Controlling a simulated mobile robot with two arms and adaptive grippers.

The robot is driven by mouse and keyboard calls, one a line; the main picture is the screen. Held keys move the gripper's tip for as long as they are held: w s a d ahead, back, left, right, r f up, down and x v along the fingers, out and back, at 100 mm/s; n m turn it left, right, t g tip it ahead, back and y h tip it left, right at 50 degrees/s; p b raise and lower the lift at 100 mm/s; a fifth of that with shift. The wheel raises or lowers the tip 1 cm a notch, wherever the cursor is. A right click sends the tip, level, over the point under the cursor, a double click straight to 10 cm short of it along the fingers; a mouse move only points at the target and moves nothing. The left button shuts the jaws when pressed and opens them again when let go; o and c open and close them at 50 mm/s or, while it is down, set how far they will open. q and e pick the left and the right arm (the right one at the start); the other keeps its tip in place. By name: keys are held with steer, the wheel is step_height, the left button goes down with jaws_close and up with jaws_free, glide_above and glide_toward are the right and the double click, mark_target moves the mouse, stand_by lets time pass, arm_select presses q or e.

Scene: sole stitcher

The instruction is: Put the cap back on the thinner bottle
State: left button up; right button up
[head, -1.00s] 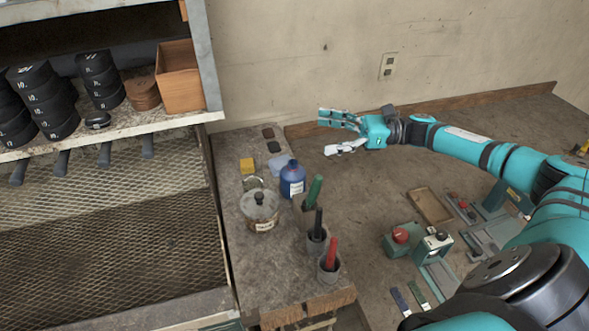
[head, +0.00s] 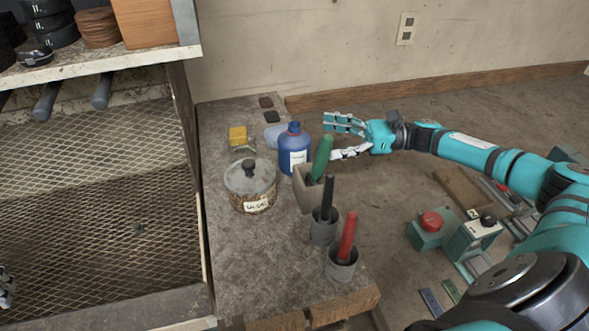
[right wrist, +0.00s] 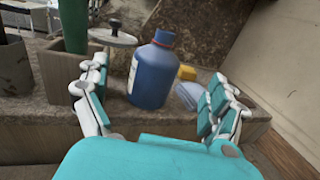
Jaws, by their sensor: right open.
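The blue thinner bottle (head: 294,155), with a white label, stands upright on the narrow bench and also shows in the right wrist view (right wrist: 152,75). My right gripper (head: 340,138) is open and empty, just right of the bottle in the head view. In the right wrist view its fingers (right wrist: 160,100) are spread to either side of the bottle, apart from it. A small part of my left gripper (head: 6,288) shows at the left edge; its jaw state is unclear.
A lidded glass jar (head: 250,187), yellow block (head: 238,134) and pale blue item (head: 274,138) are near the bottle. Green, black and red-handled tools (head: 347,237) stand in holders at front right. Two dark flat pieces (head: 272,117) lie behind. A mesh-fronted rack stands left.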

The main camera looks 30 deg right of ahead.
mark_target(307, 148)
arm_select(q)
step_height(307, 148, down, 3)
steer(key=shift+s+a+f+b, duration=0.1)
steer(key=shift+a+f+b, duration=0.1)
steer(key=shift+b, duration=0.5)
steer(key=shift+d+f, duration=0.1)
steer(key=shift+f, duration=0.15)
arm_select(e)
step_height(307, 148, down, 3)
steer(key=shift+r, duration=0.1)
steer(key=shift+s, duration=0.1)
arm_select(q)
steer(key=shift+r, duration=0.15)
steer(key=shift+r+p, duration=0.8)
steer(key=shift+p, duration=0.05)
arm_select(e)
steer(key=x, duration=0.5)
steer(key=shift+a+r, duration=0.1)
steer(key=shift+w+a, duration=0.3)
steer(key=shift+a, duration=0.05)
